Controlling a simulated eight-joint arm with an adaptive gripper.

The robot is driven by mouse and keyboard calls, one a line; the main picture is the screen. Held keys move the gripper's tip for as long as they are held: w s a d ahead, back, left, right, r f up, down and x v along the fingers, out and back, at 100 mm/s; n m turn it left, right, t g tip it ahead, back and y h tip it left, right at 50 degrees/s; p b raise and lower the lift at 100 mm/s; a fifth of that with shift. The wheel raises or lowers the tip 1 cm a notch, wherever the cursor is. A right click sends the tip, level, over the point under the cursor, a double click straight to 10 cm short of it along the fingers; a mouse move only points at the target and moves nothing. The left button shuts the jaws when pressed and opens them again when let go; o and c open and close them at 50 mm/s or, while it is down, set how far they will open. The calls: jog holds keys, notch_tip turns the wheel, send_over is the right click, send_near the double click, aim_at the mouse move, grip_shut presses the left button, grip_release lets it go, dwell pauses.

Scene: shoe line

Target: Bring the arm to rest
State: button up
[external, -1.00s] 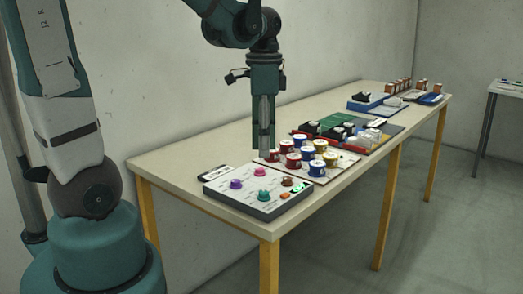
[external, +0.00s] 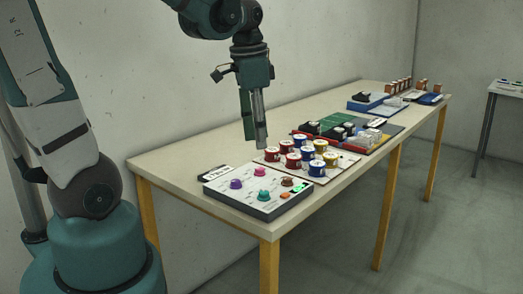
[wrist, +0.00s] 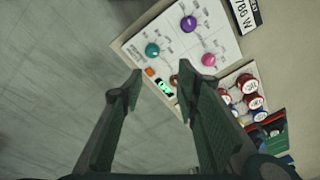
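My gripper (external: 254,140) hangs in the air above the near part of the table, over the control panel and the spools, apart from both. It is tilted, with its fingers pointing down. In the wrist view my gripper (wrist: 160,82) shows its two dark fingers spread apart, with nothing between them. The white control panel (external: 243,192) with purple, pink, teal and brown knobs lies flat on the table (external: 168,160). Its small green display is lit. The panel also shows in the wrist view (wrist: 178,50), beyond the fingertips.
Red, blue and yellow spools (external: 308,152) stand on a board beside the panel. Farther along are a tray with shoes (external: 345,130), a blue tray (external: 368,104) and brown blocks (external: 405,84). A label plate (external: 214,173) lies behind the panel. A second table (external: 505,90) stands far right.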

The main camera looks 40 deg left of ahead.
jog(key=s+a+r+n+t, duration=0.3)
jog(key=s+r+n+t, duration=0.1)
jog(key=r+n+t, duration=0.1)
jog(key=shift+a+r+n+t, duration=0.35)
jog(key=shift+r+n, duration=0.4)
jog(key=shift+n, duration=0.55)
dwell(0.9)
